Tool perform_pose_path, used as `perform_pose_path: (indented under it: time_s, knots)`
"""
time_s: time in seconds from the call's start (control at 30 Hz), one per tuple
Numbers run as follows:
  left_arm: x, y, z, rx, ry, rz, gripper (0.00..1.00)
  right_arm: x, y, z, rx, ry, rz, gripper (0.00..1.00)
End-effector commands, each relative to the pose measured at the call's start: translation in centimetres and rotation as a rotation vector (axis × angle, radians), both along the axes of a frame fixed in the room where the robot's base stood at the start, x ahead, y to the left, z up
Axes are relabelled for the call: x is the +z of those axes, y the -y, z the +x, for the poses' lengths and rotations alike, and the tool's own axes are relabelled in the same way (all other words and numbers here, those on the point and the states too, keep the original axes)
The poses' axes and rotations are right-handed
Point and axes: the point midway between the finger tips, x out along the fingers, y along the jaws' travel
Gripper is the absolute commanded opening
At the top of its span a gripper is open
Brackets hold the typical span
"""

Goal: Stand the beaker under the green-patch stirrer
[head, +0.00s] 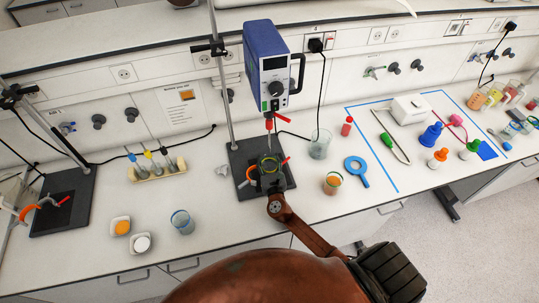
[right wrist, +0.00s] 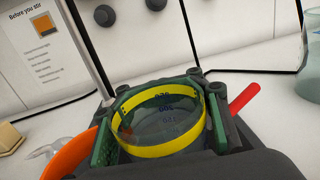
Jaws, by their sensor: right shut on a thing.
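My right gripper (head: 268,174) is shut on a clear beaker (head: 270,164) with a yellow band and dark markings. The beaker and gripper are over the black stand base (head: 247,154), below the blue stirrer (head: 266,62), which has a small green patch (head: 276,105). In the right wrist view the gripper's green-padded fingers flank the beaker (right wrist: 160,142), which looks upright. Its bottom is hidden, so I cannot tell whether it touches the base. The stirrer's shaft (head: 269,124) points down towards the beaker. My left gripper is not in view.
An orange hook (right wrist: 70,155) and red handle (right wrist: 242,98) lie close on either side of my gripper. Another stand (head: 62,203) is at left.

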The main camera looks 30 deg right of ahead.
Motion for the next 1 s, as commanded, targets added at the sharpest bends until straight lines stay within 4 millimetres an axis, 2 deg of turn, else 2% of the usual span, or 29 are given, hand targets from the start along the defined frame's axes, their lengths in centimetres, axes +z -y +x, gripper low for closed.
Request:
perform_pose_path:
  time_s: [0.07, 0.6, 0.87, 1.0]
  knots:
    - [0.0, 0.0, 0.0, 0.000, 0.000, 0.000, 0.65, 0.1, 0.0, 0.0, 0.000, 0.002, -0.001, 0.29]
    - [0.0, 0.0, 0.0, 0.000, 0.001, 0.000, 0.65, 0.0, 0.0, 0.0, 0.000, 0.000, 0.000, 0.65]
    - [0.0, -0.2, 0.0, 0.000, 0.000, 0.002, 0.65, -0.1, 0.0, -0.1, 0.000, -0.002, 0.001, 0.65]
    - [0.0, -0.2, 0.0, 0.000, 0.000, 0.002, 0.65, -0.1, -0.4, -1.1, 0.001, -0.001, 0.001, 0.65]
